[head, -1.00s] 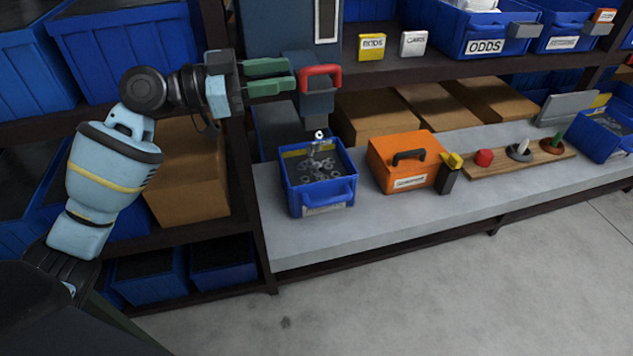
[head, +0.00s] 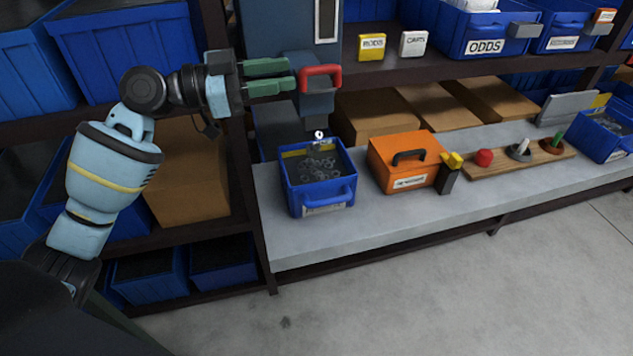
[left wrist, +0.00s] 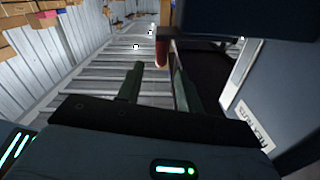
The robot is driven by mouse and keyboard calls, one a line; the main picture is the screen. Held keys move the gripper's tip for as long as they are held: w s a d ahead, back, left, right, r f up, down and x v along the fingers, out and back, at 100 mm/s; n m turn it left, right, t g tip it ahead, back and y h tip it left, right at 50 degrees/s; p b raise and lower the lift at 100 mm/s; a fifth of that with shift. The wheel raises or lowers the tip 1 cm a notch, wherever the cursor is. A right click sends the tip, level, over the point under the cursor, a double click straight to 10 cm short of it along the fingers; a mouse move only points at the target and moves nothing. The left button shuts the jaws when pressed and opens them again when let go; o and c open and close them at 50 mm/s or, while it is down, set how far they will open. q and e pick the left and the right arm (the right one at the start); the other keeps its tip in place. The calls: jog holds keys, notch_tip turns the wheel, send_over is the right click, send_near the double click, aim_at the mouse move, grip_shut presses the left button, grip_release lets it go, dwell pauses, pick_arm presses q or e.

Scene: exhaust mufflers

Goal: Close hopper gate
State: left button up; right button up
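The grey-blue hopper (head: 270,28) stands at the shelf, with a grey spout block (head: 317,102) below it. A red handle (head: 321,70) sits on the gate at the spout. A shiny ring-shaped part (head: 319,134) hangs in the air below the spout. Below it, a blue bin (head: 322,198) holds a pile of metal rings. My left gripper (head: 292,75) is open, its green fingers pointing at the handle from the left, apparently just short of it. In the left wrist view the red handle (left wrist: 162,52) shows beyond the fingertips. My right gripper is not in view.
An orange case (head: 385,160) with a black handle stands right of the bin. Farther right is a wooden board (head: 530,160) with pegs. A shelf edge (head: 450,68) runs above the bench, with small boxes on it. Bare bench surface lies along the front.

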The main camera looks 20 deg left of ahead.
pick_arm(q)
jog(key=shift+c, duration=1.1)
jog(key=shift+a+f+y, duration=0.2)
jog(key=shift+f+y, duration=0.05)
jog(key=shift+y, duration=0.05)
jog(key=shift+c, duration=1.4)
jog(key=shift+s+a+f+m+t+y, duration=0.15)
jog(key=shift+a+f+m+t+y, duration=0.55)
jog(key=shift+m+t+y, duration=0.4)
grip_shut()
jog(key=s+d+m+t, duration=0.1)
jog(key=s+d+m, duration=0.2)
jog(key=s+m, duration=0.6)
jog(key=m, duration=0.4)
jog(key=shift+s, duration=0.4)
